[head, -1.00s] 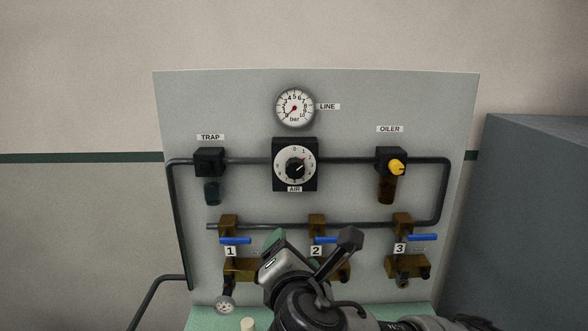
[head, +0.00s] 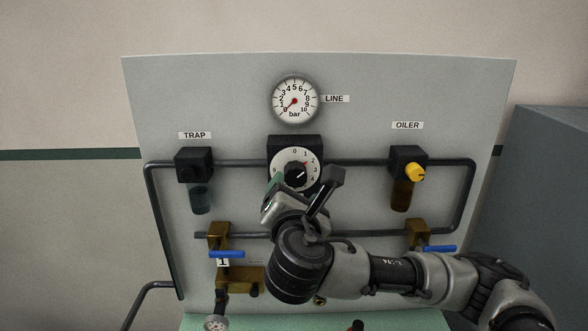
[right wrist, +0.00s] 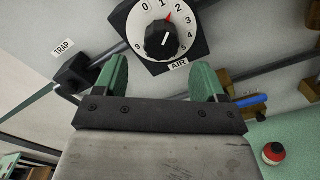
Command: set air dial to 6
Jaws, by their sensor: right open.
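The air dial (head: 290,158) is a white numbered disc with a black knob on a black plate. It also shows in the right wrist view (right wrist: 181,40), with 0 to 4 readable and a red mark near 2. My left gripper is out of view.
The line gauge (head: 295,101) above has its needle near 0. The trap (head: 194,165) is left of the dial, the oiler with a yellow knob (head: 414,172) right. Pipes and blue-handled valves (head: 226,254) lie below, partly behind my arm.

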